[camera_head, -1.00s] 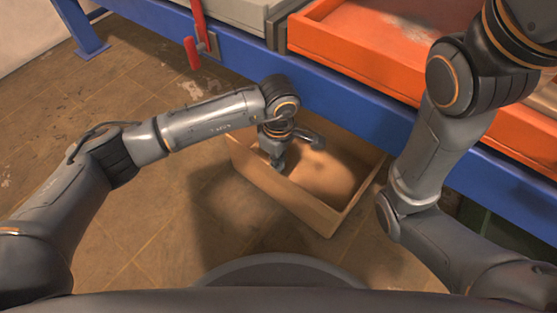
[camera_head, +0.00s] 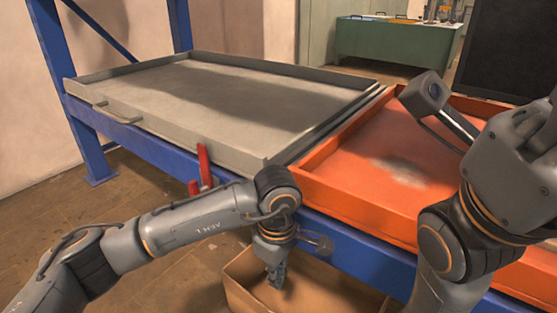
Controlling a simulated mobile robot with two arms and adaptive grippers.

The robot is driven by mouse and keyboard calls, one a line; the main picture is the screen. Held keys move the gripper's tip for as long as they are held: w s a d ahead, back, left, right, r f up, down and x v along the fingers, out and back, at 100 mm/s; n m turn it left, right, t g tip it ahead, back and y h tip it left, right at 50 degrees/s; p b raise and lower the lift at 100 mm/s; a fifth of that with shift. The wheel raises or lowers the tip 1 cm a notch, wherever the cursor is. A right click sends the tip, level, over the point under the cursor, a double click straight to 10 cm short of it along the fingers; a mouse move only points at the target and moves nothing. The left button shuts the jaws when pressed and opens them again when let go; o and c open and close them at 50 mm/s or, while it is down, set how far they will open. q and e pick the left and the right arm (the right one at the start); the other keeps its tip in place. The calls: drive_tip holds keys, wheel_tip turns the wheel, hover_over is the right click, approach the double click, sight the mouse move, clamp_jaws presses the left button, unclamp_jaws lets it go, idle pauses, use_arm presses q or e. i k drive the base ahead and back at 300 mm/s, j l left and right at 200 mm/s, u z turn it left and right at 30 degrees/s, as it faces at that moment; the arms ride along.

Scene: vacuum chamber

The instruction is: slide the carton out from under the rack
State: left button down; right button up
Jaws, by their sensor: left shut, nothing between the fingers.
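The carton (camera_head: 237,291) is an open-topped brown box on the floor. It shows at the bottom centre, sticking out in front of the rack's blue beam (camera_head: 355,253); its near part is cut off by the picture's lower edge. My left gripper (camera_head: 278,282) points down at the carton's left part, with its fingers shut and empty. The fingertips overlap the carton's inside; I cannot tell whether they touch a wall. My right arm (camera_head: 450,250) stands at the right, over the orange tray. Its end is partly in view, but its fingers cannot be made out.
The rack bears a grey drawer tray (camera_head: 130,79) on the left and an orange tray (camera_head: 345,206) on the right. A red handle (camera_head: 205,166) stands up at the beam. A green table (camera_head: 395,42) is far behind. Bare floor (camera_head: 130,215) lies at the left.

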sight(308, 295)
drive_tip(key=k+j, duration=1.2)
drive_tip(key=j, duration=0.1)
